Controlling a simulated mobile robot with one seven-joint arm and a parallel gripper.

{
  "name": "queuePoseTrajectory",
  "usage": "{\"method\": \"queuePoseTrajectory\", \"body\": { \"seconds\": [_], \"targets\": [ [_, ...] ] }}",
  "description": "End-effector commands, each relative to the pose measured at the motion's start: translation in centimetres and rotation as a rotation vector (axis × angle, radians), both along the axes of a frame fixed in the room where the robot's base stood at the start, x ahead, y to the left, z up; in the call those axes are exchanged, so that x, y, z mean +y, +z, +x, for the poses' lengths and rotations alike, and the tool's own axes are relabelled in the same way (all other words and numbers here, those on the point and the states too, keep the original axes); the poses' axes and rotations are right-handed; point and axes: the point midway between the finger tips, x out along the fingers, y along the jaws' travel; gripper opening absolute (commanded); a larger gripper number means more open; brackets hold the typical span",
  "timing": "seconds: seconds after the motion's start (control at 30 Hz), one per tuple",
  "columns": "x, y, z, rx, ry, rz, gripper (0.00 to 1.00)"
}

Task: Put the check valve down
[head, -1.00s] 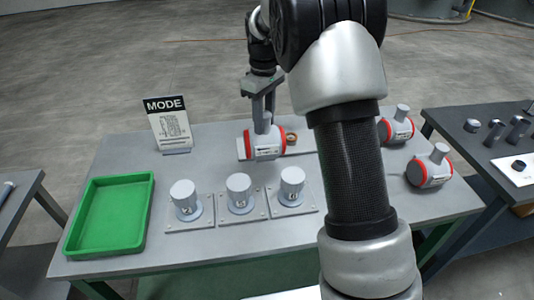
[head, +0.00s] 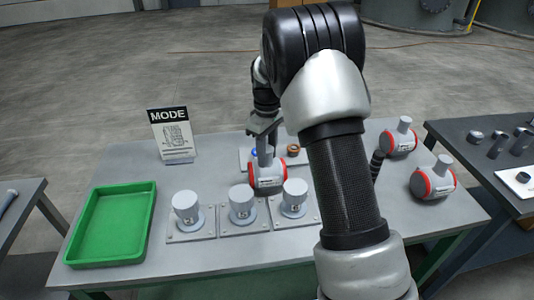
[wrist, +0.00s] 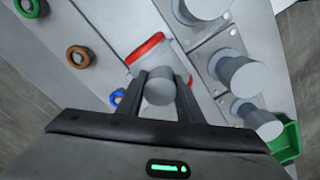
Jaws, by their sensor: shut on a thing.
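The check valve (head: 267,178) is a light grey body with red rings at its ends. It is over the middle of the table, just behind the row of grey fittings. My gripper (head: 264,146) comes down on it from above and is shut on its top stub. Whether the valve touches the table cannot be told.
Several grey capped fittings (head: 242,203) on square plates stand in front of the valve. A green tray (head: 113,262) is at left, a MODE sign (head: 173,137) behind it. Two similar red-ringed valves (head: 433,180) stand at right. Blue, brown (wrist: 78,56) and green rings lie close by.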

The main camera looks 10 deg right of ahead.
Motion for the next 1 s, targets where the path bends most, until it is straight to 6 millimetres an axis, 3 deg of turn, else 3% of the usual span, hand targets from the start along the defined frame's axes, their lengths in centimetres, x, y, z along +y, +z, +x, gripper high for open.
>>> {"method": "queuePoseTrajectory", "body": {
  "seconds": [0.03,0.07,0.17,0.57,1.0],
  "targets": [
    [0.0,-0.1,0.0,-0.001,0.000,0.000,0.08],
    [0.0,-0.3,0.0,0.000,0.000,0.000,0.35],
    [0.0,-0.2,0.0,0.001,0.000,-0.001,0.52],
    [0.0,0.6,0.1,-0.002,0.000,0.001,0.52],
    [0.0,9.2,0.0,-0.003,0.000,0.000,0.52]
  ]
}}
